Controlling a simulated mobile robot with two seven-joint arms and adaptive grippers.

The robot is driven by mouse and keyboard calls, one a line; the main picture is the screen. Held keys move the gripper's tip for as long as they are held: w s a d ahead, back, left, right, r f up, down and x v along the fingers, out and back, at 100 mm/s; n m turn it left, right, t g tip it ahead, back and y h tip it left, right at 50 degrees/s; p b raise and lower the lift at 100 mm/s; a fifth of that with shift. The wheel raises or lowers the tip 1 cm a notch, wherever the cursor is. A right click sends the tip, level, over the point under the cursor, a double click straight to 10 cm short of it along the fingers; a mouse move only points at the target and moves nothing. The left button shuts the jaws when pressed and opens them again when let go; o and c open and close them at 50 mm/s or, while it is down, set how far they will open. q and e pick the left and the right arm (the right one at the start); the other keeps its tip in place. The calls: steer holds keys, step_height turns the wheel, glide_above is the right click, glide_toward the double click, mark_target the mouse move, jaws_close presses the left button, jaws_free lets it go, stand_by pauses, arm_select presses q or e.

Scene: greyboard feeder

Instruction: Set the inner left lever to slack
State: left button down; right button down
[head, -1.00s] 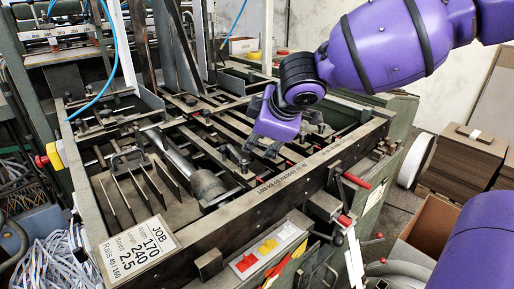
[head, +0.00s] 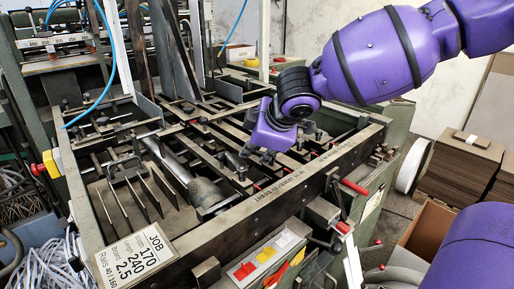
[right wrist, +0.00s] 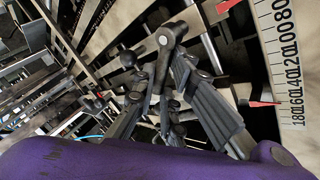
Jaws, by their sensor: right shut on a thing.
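The feeder bed holds dark rails and several small clamp levers. My right gripper (head: 258,154) points down over the middle of the bed, just behind the long front beam. In the right wrist view its dark jointed fingers (right wrist: 170,85) are closed around a dark metal lever (right wrist: 165,58), which has a round hub at its top and a ball knob (right wrist: 127,58) to the left. The fingers hide the lever's lower part. I cannot tell from its marking whether this is the inner left lever, nor read its setting. My left gripper is not in view.
The front beam (head: 215,222) carries a printed scale. A JOB card (head: 136,257) stands at the front left. A steel cylinder (head: 206,193) lies left of my gripper. Red-tipped handles (head: 354,187) stick out at the right. Rails and posts crowd the bed.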

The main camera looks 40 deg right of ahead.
steer(key=n+y+p, duration=0.1)
steer(key=s+n+p, duration=0.1)
steer(key=p, duration=0.1)
steer(key=shift+a+r+n+y, duration=0.1)
steer(key=shift+r+n+y, duration=0.2)
steer(key=shift+n+y, duration=0.1)
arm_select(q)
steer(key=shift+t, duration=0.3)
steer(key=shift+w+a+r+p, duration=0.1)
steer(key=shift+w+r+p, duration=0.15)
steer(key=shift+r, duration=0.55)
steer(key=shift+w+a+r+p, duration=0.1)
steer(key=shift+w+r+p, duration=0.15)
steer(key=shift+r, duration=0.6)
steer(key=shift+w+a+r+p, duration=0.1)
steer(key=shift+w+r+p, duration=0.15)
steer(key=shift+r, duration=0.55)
arm_select(e)
steer(key=shift+s+a+f+n+y, duration=0.1)
steer(key=shift+s+f+n+y, duration=0.05)
steer(key=shift+n+y, duration=0.3)
steer(key=shift+s+f+n+y, duration=0.15)
steer(key=shift+n+y, duration=0.1)
steer(key=shift+n, duration=0.3)
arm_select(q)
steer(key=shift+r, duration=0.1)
